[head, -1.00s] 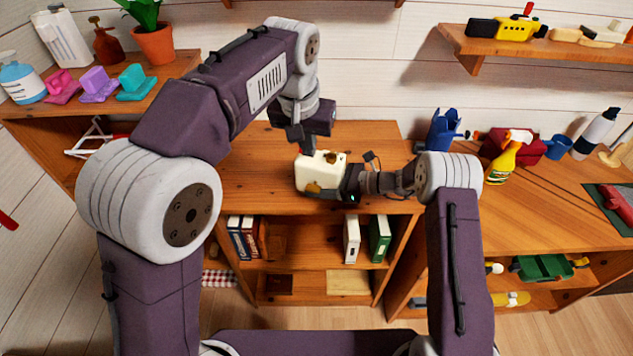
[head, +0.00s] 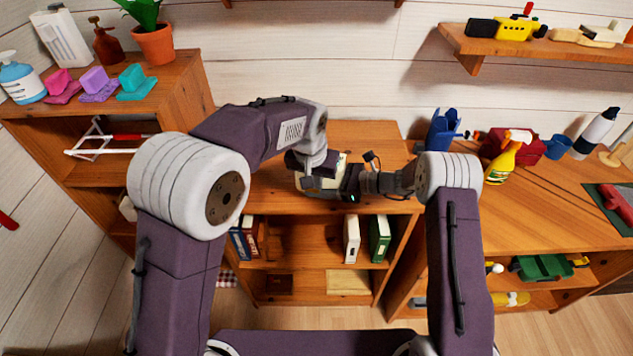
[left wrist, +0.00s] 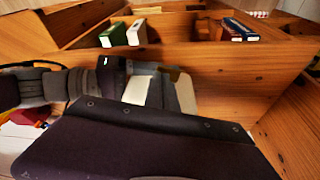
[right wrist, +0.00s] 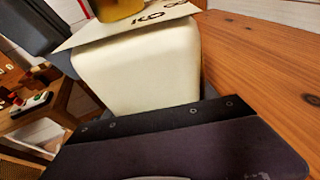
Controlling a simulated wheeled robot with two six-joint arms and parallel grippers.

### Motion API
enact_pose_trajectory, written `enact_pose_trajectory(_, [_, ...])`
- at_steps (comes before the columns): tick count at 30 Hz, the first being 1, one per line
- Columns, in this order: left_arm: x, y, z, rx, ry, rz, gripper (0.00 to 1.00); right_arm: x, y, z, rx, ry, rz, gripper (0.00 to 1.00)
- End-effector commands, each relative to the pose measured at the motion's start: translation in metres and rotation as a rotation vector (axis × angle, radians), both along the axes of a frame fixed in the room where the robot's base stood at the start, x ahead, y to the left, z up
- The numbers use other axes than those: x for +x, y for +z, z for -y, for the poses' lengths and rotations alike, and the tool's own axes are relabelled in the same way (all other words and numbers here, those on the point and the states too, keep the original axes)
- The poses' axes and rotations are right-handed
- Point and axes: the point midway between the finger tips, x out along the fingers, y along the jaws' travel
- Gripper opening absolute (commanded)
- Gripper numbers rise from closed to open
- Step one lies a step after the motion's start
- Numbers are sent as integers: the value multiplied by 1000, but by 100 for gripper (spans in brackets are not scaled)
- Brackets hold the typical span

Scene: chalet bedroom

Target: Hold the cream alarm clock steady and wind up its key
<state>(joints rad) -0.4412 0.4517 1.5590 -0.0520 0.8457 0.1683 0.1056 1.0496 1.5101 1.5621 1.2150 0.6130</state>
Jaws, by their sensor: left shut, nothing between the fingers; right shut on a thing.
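The cream alarm clock (head: 312,189) stands on the wooden cabinet top in the head view, largely covered by my left gripper. It fills the middle of the right wrist view (right wrist: 140,68), where a pale dial plate with black numerals and a gold-coloured part (right wrist: 118,8) show at its top edge. My right gripper (head: 350,182) is shut on the clock from the right. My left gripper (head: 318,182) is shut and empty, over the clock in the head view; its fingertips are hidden. The clock also shows in the left wrist view (left wrist: 152,90).
The cabinet top (head: 385,140) is clear behind the clock. Books (head: 380,240) stand on the shelf below. A blue container (head: 443,130) and a yellow spray bottle (head: 503,160) stand to the right. A potted plant (head: 153,42) and coloured blocks are on the left shelf.

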Motion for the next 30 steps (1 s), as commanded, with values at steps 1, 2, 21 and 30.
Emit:
enact_pose_trajectory(1, [0, -3, 0, 0, 0, -1, 0, 0, 0, 0, 0, 0, 0, 43])
enact_pose_trajectory(2, [0, -4, 0, 0, 0, -1, 0, 0, 0, 0, 0, 0, 0, 43])
enact_pose_trajectory(21, [-2, -7, 2, 51, -2, 11, 0, 0, 0, 0, 0, 0, 0, 43])
enact_pose_trajectory(30, [-3, -8, 4, 98, -3, 22, 0, 0, 0, 0, 0, 0, 0, 43])
